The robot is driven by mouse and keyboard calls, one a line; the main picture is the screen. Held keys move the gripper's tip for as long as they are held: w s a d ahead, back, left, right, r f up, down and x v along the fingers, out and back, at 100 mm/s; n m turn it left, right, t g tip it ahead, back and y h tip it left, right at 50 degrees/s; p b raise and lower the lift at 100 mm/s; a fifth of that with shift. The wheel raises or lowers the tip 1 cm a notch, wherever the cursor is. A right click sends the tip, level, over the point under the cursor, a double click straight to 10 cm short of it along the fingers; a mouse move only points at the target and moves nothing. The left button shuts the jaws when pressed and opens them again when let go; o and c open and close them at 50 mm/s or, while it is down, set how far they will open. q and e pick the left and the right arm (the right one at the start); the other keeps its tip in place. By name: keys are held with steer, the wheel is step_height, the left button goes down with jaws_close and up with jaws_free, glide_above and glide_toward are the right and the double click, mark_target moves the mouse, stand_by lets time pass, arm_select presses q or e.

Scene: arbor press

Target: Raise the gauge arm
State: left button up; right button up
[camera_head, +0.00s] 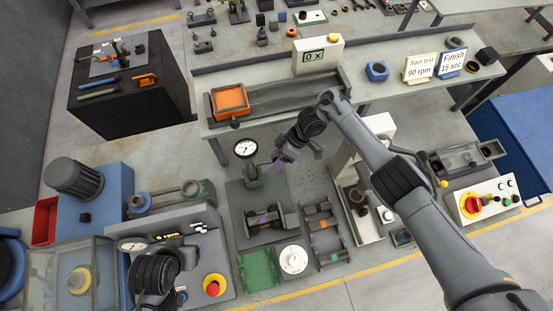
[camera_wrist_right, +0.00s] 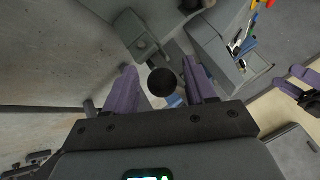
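The dial gauge (camera_head: 245,149) has a round white face and sits above a dark stand on a grey base plate (camera_head: 236,197), left of the middle in the head view. My right gripper (camera_head: 278,165) is at the right side of the gauge stand. In the right wrist view, its purple fingers (camera_wrist_right: 162,88) are apart, with a round black knob (camera_wrist_right: 162,82) showing between them and gaps on both sides. Whether they touch the knob is unclear. My left gripper (camera_head: 200,250) is low at the left in the head view, over a grey control box; its fingers are mostly hidden.
A red emergency button (camera_head: 213,285) is close to my left gripper. A white round dial (camera_head: 293,259), a green tray (camera_head: 257,270) and a rack of small parts (camera_head: 324,235) lie in front of the gauge base. A shelf with an orange bin (camera_head: 230,101) is behind.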

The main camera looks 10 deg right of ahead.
steer(key=shift+r, duration=0.1)
steer(key=p+v, duration=0.3)
steer(key=v, duration=0.7)
steer(key=shift+d+r, duration=0.2)
steer(key=shift+r, duration=0.05)
stand_by(0.3)
